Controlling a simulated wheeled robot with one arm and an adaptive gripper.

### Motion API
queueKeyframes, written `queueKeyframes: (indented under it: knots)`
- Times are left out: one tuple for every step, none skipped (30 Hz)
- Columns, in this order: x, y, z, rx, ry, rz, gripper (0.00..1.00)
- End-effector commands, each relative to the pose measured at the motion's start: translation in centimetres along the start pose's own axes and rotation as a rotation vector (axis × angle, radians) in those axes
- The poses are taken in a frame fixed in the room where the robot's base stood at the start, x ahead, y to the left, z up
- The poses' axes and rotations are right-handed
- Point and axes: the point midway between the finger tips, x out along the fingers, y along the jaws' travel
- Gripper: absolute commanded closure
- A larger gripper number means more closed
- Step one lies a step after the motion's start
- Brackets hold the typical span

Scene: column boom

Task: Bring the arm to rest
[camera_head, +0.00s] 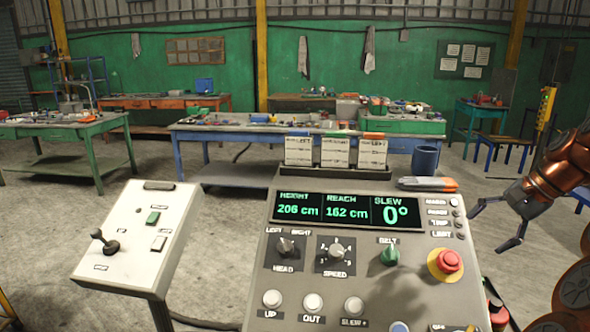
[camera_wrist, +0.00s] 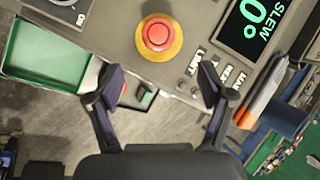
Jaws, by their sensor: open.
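My gripper (camera_head: 497,226) is at the right of the head view, beside the right edge of the grey control console (camera_head: 259,255). Its two fingers are apart and nothing is between them. In the wrist view my gripper (camera_wrist: 160,95) also shows open and empty, with the console edge and its red stop button (camera_wrist: 158,34) beyond the fingers. My copper-coloured arm comes in from the right edge of the head view. The console display reads height 206 cm, reach 162 cm, slew 0°.
A white joystick panel (camera_head: 128,232) stands left of the console. An orange-and-grey marker-like object (camera_head: 427,184) lies at the console's top right. A green tray (camera_wrist: 48,52) shows in the wrist view. Workbenches (camera_head: 190,131) stand behind. Concrete floor (camera_head: 476,168) is open right of the console.

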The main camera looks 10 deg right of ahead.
Motion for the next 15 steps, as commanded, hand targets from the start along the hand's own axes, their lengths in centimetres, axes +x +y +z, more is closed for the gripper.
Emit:
queueKeyframes:
  knots:
    - [0.4,-0.5,1.1,-0.028,-0.01,0.01,0.2]
    - [0.7,-0.8,1.8,-0.047,-0.016,0.017,0.2]
    - [1.1,-1.2,2.9,-0.077,-0.024,0.026,0.2]
    - [1.5,-1.6,3.8,-0.101,-0.03,0.035,0.2]
    - [2.0,-1.9,4.7,-0.128,-0.038,0.045,0.2]
    - [2.6,-2.2,6.1,-0.165,-0.047,0.06,0.2]
    - [3.0,-2.5,7.2,-0.193,-0.052,0.071,0.2]
    - [3.4,-2.6,8.2,-0.222,-0.06,0.083,0.2]
    - [4.1,-2.7,9.6,-0.256,-0.072,0.1,0.2]
    - [4.5,-2.8,10.6,-0.282,-0.078,0.111,0.2]
    - [4.8,-2.8,11.6,-0.309,-0.083,0.122,0.2]
    - [5.4,-2.8,12.9,-0.345,-0.089,0.138,0.2]
    - [5.8,-2.7,13.8,-0.369,-0.093,0.15,0.2]
    - [6.2,-2.6,14.8,-0.395,-0.099,0.162,0.2]
    - [6.8,-2.3,16.1,-0.428,-0.109,0.18,0.2]
